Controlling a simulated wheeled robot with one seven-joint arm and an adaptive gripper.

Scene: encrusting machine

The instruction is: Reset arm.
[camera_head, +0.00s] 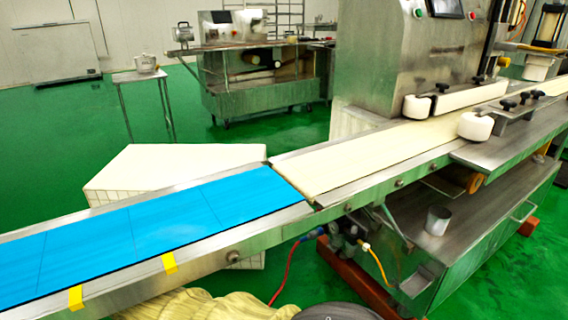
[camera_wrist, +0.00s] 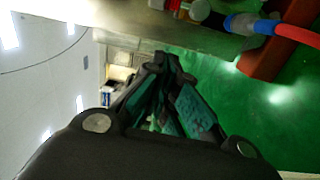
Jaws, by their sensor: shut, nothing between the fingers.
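My gripper (camera_wrist: 163,62) shows in the wrist view, its dark fingers drawn together at the tips with nothing between them. It is over or near the green floor, apart from the machine parts in that view. The encrusting machine (camera_head: 405,50) stands at upper right in the head view. Its cream belt (camera_head: 350,155) leads down to a blue belt (camera_head: 150,225) on a steel conveyor frame. My gripper is not seen in the head view.
A red hose with a blue fitting (camera_wrist: 250,24) is at the upper right in the wrist view. A white crate (camera_head: 165,165) stands behind the conveyor. A metal cup (camera_head: 438,220) is on the lower steel shelf. The green floor (camera_head: 60,130) at left is open.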

